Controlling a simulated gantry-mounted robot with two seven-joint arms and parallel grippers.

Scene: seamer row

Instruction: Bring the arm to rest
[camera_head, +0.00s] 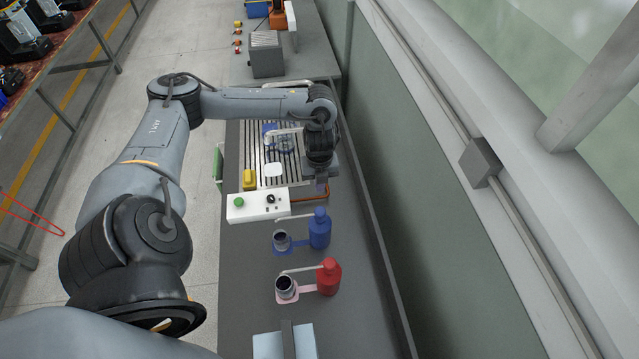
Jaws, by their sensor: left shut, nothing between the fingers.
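My left arm (150,150) comes in from the left and bends over the dark bench. Its wrist hangs down above the right side of a slatted grille plate. My left gripper (321,186) points down just behind the white control box, near the copper-coloured pipe. It is small in view, shut and empty. The wrist hides part of the grille and what lies behind it. My right gripper is not in view.
A white control box (258,205) with a green button stands before the grille (262,170). A blue hand seamer (319,229) and a red one (328,277) stand nearer, each beside a small can. A light-blue block (268,346) sits at the front. A green wall flanks the right.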

